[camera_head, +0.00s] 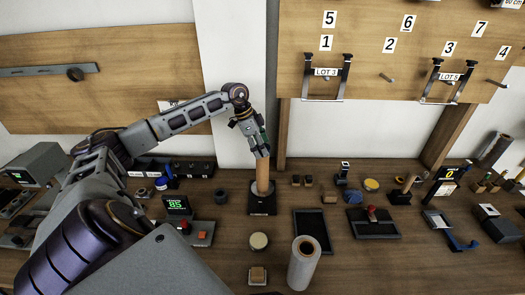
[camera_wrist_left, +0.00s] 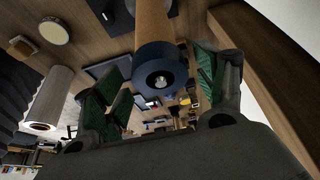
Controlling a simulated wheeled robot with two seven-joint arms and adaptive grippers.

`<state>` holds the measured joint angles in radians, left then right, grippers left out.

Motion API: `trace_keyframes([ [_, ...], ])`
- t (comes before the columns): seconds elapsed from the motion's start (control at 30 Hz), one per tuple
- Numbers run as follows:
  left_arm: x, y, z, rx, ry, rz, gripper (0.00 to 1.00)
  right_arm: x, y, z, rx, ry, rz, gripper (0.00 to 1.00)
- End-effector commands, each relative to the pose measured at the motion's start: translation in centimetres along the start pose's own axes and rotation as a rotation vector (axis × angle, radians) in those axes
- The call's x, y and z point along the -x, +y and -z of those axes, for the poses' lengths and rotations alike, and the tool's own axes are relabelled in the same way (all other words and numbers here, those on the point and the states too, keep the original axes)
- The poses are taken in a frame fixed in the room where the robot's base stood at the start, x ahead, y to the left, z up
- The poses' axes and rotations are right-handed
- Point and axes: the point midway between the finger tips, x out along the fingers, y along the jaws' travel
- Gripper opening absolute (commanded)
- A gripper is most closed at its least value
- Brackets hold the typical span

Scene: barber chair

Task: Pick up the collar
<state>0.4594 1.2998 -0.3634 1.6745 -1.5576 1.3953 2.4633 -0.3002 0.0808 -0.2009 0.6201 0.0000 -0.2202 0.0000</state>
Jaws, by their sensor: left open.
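A wooden post (camera_head: 262,172) stands upright on a dark base plate (camera_head: 262,208) in the head view, with a grey disc around its foot. The left wrist view shows a dark blue ring (camera_wrist_left: 146,62), which looks like the collar, around the near end of the post (camera_wrist_left: 152,22). A small bright piece shows in the middle of that end. My left gripper (camera_head: 261,150) is at the top of the post and hides it in the head view. In the left wrist view its green-padded fingers (camera_wrist_left: 160,85) are open, one on each side of the ring, with gaps visible. My right gripper is out of view.
A white roll (camera_head: 304,264) stands at the front, near a round tan-topped item (camera_head: 259,241). Right of the post lie a black tray (camera_head: 312,226) and a dark tray with a red-knobbed tool (camera_head: 372,214). A numbered wooden board (camera_head: 350,60) hangs behind.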

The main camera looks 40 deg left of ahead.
Motion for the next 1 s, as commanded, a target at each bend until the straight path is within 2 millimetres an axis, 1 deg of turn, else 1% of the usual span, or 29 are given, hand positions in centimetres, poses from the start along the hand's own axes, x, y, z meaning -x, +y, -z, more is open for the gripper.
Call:
trace_keyframes([
  [0.07,0.0,0.0,0.0,0.0,0.0,0.0,0.71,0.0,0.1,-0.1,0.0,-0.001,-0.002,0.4],
  [0.43,0.0,0.0,0.0,0.0,0.0,0.0,0.24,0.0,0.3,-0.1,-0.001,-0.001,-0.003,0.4],
  [0.47,0.1,0.0,0.0,0.0,0.0,0.001,0.23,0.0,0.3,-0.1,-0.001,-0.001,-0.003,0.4],
  [0.77,0.2,0.0,0.1,0.0,0.001,0.001,0.23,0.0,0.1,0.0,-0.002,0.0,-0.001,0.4],
  [1.0,1.4,-0.1,0.6,-0.002,0.002,0.002,0.23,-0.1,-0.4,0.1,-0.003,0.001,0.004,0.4],
])
